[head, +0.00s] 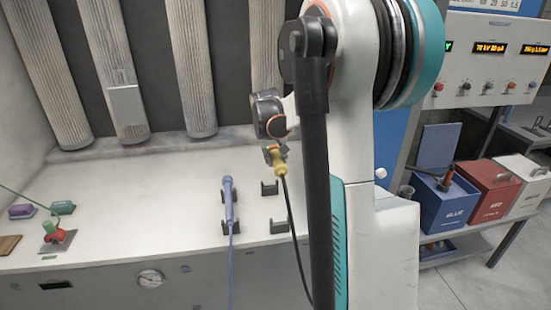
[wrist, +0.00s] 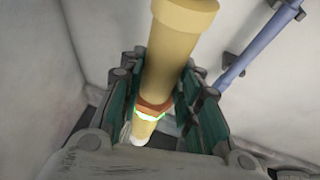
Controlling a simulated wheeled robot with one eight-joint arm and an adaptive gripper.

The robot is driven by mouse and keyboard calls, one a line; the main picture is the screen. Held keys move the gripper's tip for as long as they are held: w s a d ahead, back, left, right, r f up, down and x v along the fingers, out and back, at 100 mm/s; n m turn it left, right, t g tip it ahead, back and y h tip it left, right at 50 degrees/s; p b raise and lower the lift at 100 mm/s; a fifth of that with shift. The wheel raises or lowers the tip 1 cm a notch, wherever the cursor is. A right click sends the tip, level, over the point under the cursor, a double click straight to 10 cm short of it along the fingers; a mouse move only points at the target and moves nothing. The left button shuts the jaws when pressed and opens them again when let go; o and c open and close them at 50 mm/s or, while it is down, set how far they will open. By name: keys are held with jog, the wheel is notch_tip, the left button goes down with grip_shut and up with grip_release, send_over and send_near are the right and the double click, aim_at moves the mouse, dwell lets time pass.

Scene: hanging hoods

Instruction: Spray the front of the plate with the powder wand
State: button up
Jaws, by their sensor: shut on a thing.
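My gripper (head: 273,148) is shut on a yellow wand (head: 280,167) with a dark cable hanging from it. The wand is raised above the white bench, near the empty brackets. In the wrist view the yellow wand (wrist: 180,50) stands between the green-padded fingers of the gripper (wrist: 165,100); an orange-brown collar shows at the grip. A pale rectangular panel (head: 126,104) shows in front of the second filter column; I cannot tell for certain whether it is the plate. My arm hides part of the booth's right side.
A blue-violet wand (head: 229,200) rests in its brackets, close left of my gripper; it also shows in the wrist view (wrist: 258,48). Empty black brackets (head: 278,226) stand beside it. A red-and-green fixture (head: 54,236) is at far left. Blue (head: 440,205) and red (head: 487,193) bins stand right.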

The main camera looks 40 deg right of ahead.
jog(key=shift+r+p, duration=1.05)
jog(key=shift+r, duration=0.7)
